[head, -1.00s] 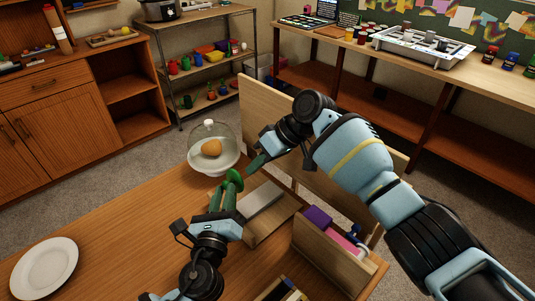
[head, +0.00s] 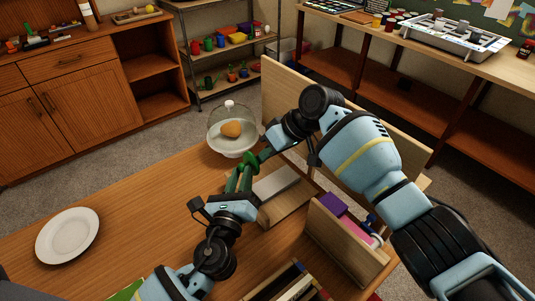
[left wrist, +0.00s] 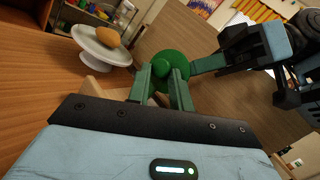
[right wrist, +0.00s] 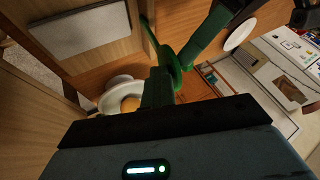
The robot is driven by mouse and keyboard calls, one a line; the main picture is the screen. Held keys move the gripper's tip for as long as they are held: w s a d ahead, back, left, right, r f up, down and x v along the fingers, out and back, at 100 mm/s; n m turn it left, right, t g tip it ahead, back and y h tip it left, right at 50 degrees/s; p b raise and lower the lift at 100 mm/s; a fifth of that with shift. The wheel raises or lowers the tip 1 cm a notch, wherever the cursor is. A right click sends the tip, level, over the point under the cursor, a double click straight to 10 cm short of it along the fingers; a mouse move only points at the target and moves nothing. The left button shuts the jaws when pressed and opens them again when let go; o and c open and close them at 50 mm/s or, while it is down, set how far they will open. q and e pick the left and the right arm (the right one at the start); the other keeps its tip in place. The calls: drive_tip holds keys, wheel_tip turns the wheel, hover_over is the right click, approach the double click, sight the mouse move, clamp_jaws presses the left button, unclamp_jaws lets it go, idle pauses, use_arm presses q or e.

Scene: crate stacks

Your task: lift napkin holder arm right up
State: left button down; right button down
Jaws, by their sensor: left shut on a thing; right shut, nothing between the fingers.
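A wooden holder (head: 292,208) with a flat white stack (head: 275,183) stands near the table's far right side. I cannot make out its arm for certain. My left gripper (head: 240,180) is shut on a green piece with a round disc and knob (left wrist: 172,68), held upright beside the holder. My right gripper (head: 262,156) is shut and empty, its fingertips close to the green disc. In the right wrist view the shut fingers (right wrist: 158,88) overlap the disc (right wrist: 166,62); I cannot tell whether they touch. The white stack also shows there (right wrist: 80,25).
A glass-domed stand (head: 233,140) with an orange item is just behind the grippers. A wooden box (head: 345,245) with purple and pink items stands at right, a tall wooden panel (head: 285,90) behind. A white plate (head: 67,235) lies at left; the table between is clear.

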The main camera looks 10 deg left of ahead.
use_arm(q)
drive_tip(key=shift+a+f, duration=0.1)
drive_tip(key=shift+f, duration=0.45)
use_arm(e)
drive_tip(key=shift+s+a, duration=0.4)
drive_tip(key=shift+a, duration=0.05)
use_arm(q)
drive_tip(key=c, duration=1.3)
unclamp_jaws()
drive_tip(key=shift+d, duration=0.2)
use_arm(e)
drive_tip(key=shift+f, duration=0.1)
use_arm(q)
drive_tip(key=shift+d, duration=0.1)
use_arm(e)
drive_tip(key=shift+a, duration=0.1)
use_arm(q)
drive_tip(key=shift+w+a+r, duration=0.1)
drive_tip(key=shift+a+r, duration=0.1)
drive_tip(key=shift+r, duration=2.5)
drive_tip(key=shift+a+r, duration=0.2)
drive_tip(key=shift+r, duration=2.45)
use_arm(e)
drive_tip(key=shift+w+d, duration=0.2)
drive_tip(key=shift+w, duration=0.15)
